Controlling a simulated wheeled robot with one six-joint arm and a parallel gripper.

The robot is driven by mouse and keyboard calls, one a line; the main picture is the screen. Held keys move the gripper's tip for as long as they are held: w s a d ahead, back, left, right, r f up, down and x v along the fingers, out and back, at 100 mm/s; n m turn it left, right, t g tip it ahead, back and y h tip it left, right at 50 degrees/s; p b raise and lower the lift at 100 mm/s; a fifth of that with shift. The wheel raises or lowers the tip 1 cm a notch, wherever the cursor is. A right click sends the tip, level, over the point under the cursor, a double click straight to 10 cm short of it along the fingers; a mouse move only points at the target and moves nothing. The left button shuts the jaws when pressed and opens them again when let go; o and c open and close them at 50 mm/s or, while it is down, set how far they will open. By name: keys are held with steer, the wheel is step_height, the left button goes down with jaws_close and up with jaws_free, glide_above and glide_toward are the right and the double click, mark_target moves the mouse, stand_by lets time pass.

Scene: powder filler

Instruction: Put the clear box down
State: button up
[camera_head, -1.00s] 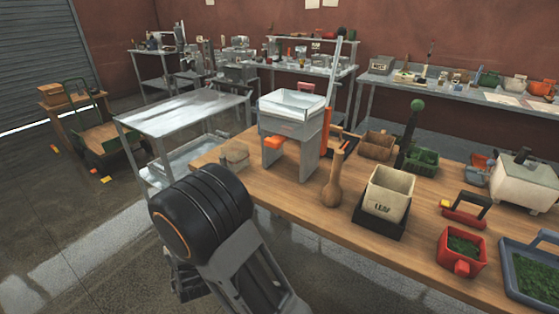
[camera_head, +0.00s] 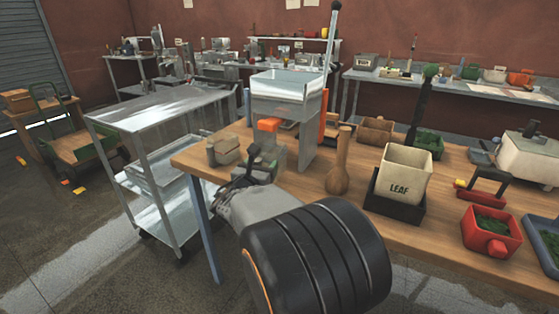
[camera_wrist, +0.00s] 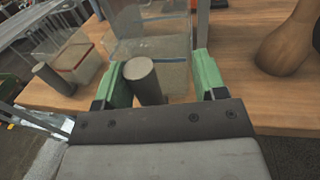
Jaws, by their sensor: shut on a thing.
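The clear box (camera_wrist: 172,76) shows in the wrist view with a tan layer low inside and a grey cylindrical knob on its near side. My gripper (camera_wrist: 162,80) is shut on it, one green finger at each side. In the head view my gripper (camera_head: 260,170) is at the powder filler (camera_head: 306,145), with the box (camera_head: 265,151) below the orange spout. I cannot tell whether its bottom touches the surface below. My wrist hides part of it in the head view.
A similar box (camera_wrist: 82,60) with tan contents stands to the left on the wooden table (camera_head: 330,205). A wooden pestle-like tool (camera_head: 338,170) and a LEAF bin (camera_head: 402,175) stand to the right. A metal cart (camera_head: 160,110) is left of the table.

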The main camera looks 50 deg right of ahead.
mark_target(279, 142)
steer(key=x, duration=1.5)
steer(key=shift+p, duration=0.3)
steer(key=shift+f, duration=1.75)
steer(key=shift+f+b, duration=0.2)
steer(key=shift+b, duration=0.2)
steer(key=o, duration=1.1)
steer(key=shift+o, duration=0.2)
steer(key=shift+r, duration=0.1)
